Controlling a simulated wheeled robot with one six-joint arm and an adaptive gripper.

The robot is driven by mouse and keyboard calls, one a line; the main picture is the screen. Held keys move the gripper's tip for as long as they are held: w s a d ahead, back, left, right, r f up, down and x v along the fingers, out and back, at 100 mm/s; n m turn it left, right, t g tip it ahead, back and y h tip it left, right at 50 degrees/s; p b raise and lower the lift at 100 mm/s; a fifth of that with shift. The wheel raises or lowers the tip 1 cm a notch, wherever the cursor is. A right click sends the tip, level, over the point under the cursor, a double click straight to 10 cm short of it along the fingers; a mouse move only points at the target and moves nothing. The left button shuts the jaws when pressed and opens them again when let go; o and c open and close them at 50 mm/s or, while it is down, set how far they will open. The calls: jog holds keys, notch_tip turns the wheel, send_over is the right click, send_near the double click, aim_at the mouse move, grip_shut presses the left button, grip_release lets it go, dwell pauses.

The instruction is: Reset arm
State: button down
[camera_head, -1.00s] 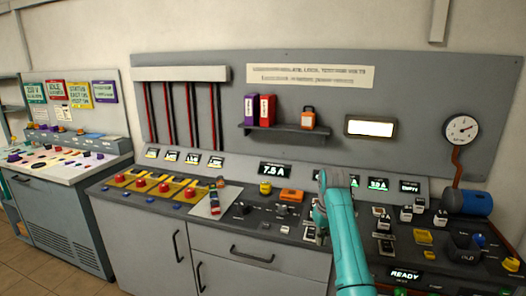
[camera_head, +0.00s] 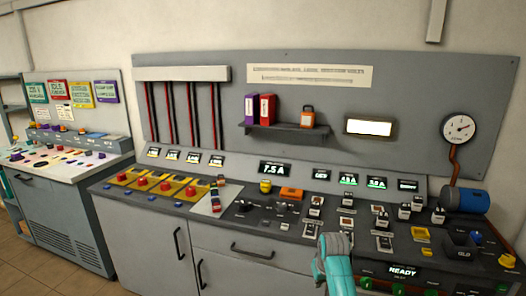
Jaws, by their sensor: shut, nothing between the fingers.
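My teal arm (camera_head: 337,262) rises from the bottom edge, right of centre, in front of the console. Its bent upper end is near the console's front edge. My gripper cannot be made out; the visible part of the arm runs out of the picture at the bottom. Nothing is seen held.
The grey console (camera_head: 218,232) carries red buttons on yellow plates, switches and lit displays. A READY display (camera_head: 403,271) is right of my arm. A shelf (camera_head: 290,131) holds binders. Open floor lies at lower left.

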jog(key=s+f+t, duration=0.3)
jog(key=s+f, duration=1.2)
jog(key=f, duration=0.2)
jog(key=s+f+m+t, duration=0.1)
jog(key=s+f+t, duration=0.2)
jog(key=s, duration=1.5)
jog(key=s+r+t, duration=0.2)
jog(key=s+r, duration=0.6)
jog(key=s, duration=0.4)
jog(key=s+r+t, duration=0.2)
jog(key=s+r, duration=0.6)
jog(key=s, duration=0.4)
jog(key=s+r+m+t, duration=0.1)
jog(key=s+r, duration=0.4)
jog(key=r, duration=0.5)
jog(key=shift+s, duration=0.4)
